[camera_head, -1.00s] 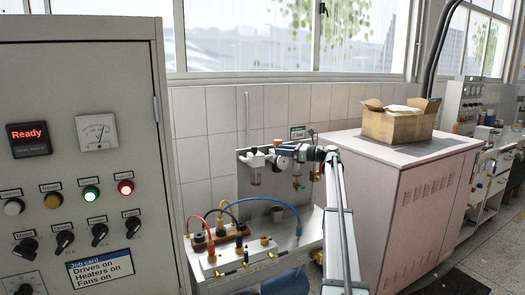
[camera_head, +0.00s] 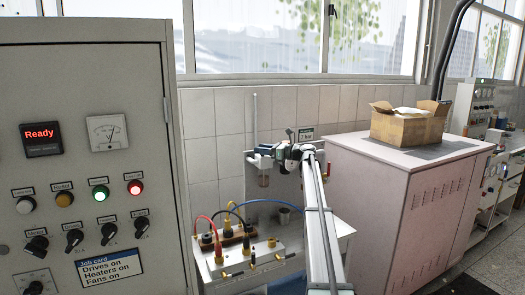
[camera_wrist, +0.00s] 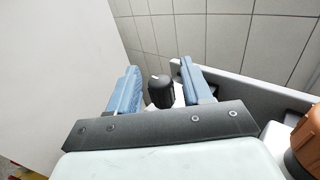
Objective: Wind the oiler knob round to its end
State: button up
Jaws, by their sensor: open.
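A black knob with a pale mark on top (camera_wrist: 160,92), which appears to be the oiler knob, stands between the two blue fingers of my gripper (camera_wrist: 159,66) in the wrist view. The fingers are apart, with a gap on each side of the knob; I cannot tell how deep they reach around it. In the head view my gripper (camera_head: 284,152) is at the air unit on the wall panel, beside a clear bowl (camera_head: 263,180). My arm hides the knob and the right part of the unit there.
An orange-brown knob (camera_wrist: 306,145) is close to the right of my gripper in the wrist view. Below the unit is a bench with cables and brass fittings (camera_head: 250,255). A grey control cabinet (camera_head: 90,160) stands left, a pink cabinet (camera_head: 400,195) right.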

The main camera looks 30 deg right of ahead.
jog(key=shift+c, duration=0.3)
grip_shut()
jog(key=shift+w+d+n+g+y, duration=0.1)
jog(key=shift+w+n+g+y, duration=0.15)
jog(key=shift+n+g+y, duration=0.75)
jog(key=shift+s+n+g+y, duration=0.15)
jog(key=shift+n+g+y, duration=0.45)
jog(key=shift+g, duration=0.4)
jog(key=shift+o, duration=0.3)
grip_release()
jog(key=shift+s, duration=0.1)
jog(key=v, duration=1.3)
jog(key=shift+s+d, duration=0.15)
jog(key=shift+d, duration=0.05)
